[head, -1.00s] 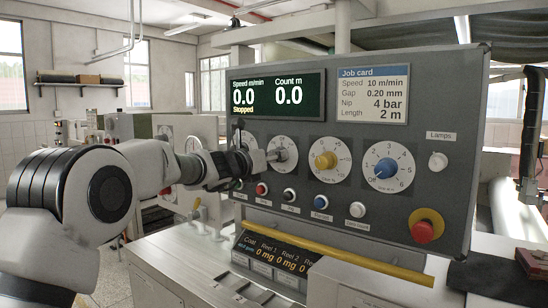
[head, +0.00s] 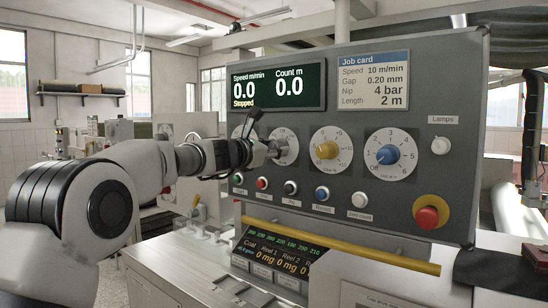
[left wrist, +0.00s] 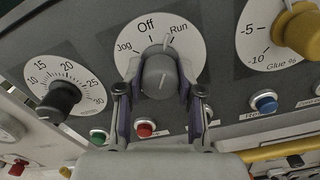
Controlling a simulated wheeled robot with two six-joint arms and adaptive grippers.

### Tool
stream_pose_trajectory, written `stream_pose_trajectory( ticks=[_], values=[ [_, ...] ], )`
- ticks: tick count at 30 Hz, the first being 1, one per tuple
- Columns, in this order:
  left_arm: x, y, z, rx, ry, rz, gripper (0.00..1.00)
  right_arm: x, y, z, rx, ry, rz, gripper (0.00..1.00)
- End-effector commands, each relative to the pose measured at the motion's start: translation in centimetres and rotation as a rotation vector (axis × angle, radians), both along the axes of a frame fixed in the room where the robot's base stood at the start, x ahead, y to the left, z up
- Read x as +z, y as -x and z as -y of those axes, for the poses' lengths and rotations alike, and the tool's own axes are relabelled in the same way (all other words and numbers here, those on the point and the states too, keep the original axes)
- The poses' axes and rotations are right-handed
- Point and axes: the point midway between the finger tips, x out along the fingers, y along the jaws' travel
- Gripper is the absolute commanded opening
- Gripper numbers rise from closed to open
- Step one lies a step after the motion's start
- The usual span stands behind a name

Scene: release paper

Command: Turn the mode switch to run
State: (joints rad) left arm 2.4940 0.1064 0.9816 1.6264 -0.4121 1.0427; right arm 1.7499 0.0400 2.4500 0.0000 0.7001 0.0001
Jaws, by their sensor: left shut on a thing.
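The mode switch is a grey knob (left wrist: 160,77) on a round white dial (left wrist: 193,52) marked Jog, Off and Run. In the left wrist view a light pointer mark above the knob lies between Off and Run, nearer to Run. My left gripper (left wrist: 160,95) has one finger on each side of the knob and is shut on it. In the head view the left gripper (head: 262,153) reaches the panel from the left and partly covers the mode dial (head: 290,140). My right gripper is not in view.
Beside the dial are a black knob (left wrist: 60,98) and a yellow knob (left wrist: 299,30). Below are green (left wrist: 98,137), red (left wrist: 145,129) and blue (left wrist: 264,102) buttons. A red stop button (head: 427,217) and yellow rail (head: 340,246) stand out from the panel (head: 450,110). The display reads Stopped.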

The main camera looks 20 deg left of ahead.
Motion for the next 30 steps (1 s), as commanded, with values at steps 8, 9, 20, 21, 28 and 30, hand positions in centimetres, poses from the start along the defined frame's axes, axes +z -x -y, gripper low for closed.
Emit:
stream_pose_trajectory(
  ticks=[8,9,20,21,28,30],
  values=[
    [-0.1,0.0,0.0,0.001,-0.152,0.056,0.02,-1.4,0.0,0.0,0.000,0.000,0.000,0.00],
    [-0.1,0.0,0.0,0.001,-0.165,0.060,0.02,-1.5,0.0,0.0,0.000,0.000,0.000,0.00],
    [0.1,0.0,0.0,0.001,-0.217,0.079,0.02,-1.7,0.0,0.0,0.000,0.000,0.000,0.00],
    [0.1,0.0,0.0,0.001,-0.217,0.079,0.02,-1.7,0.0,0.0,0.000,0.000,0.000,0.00],
    [0.1,0.0,0.0,0.001,-0.217,0.079,0.40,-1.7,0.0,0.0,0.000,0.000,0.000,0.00],
    [0.1,0.0,0.0,0.001,-0.216,0.079,0.62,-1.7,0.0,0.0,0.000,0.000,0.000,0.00]
  ],
)
